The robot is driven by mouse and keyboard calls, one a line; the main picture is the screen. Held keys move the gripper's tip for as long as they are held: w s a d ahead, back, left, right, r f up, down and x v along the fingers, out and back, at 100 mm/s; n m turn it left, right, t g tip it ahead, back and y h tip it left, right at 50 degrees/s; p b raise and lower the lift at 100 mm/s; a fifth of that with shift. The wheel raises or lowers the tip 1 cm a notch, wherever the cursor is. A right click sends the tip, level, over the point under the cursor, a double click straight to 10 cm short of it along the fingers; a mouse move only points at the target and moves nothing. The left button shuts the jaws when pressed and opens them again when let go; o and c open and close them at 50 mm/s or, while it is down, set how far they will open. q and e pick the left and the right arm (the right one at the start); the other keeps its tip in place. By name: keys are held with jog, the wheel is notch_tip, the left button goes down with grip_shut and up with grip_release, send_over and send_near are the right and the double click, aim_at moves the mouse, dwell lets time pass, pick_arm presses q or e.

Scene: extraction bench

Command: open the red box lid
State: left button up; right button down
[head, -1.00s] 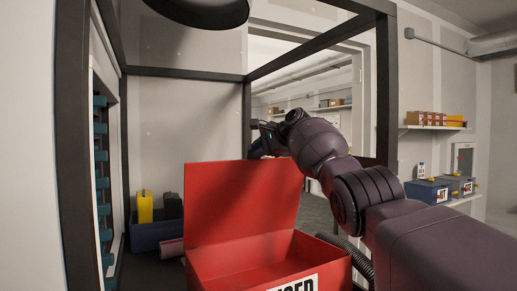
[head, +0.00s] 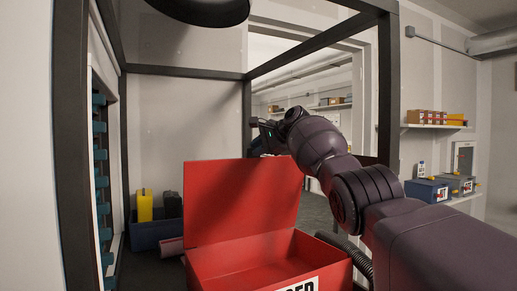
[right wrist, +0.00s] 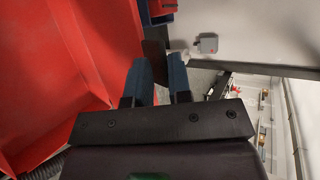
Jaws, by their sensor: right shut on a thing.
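The red box (head: 268,275) stands at the bottom middle of the head view, and its inside shows. Its red lid (head: 240,200) stands up, raised at the back of the box; it fills the left of the right wrist view (right wrist: 60,60). My right gripper (head: 262,143) is behind the lid's top edge, near its upper right part, partly hidden by the lid. My left gripper is not in view.
A dark frame post (head: 387,95) rises behind my right arm. A blue bin (head: 150,234) with yellow and black items stands left of the box. A corrugated hose (head: 352,252) lies right of it. Shelves (head: 437,127) with small boxes are at the far right.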

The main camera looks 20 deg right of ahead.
jog(key=c, duration=1.2)
grip_release()
jog(key=shift+r, duration=0.2)
jog(key=shift+c, duration=0.2)
jog(key=shift+s, duration=0.1)
jog(key=shift+f, duration=0.15)
jog(key=b+v, duration=0.1)
jog(key=v, duration=0.9)
jog(key=shift+s+d+r+b, duration=0.2)
jog(key=shift+s+r+b, duration=0.05)
jog(key=shift+b, duration=0.15)
jog(key=shift+c, duration=0.3)
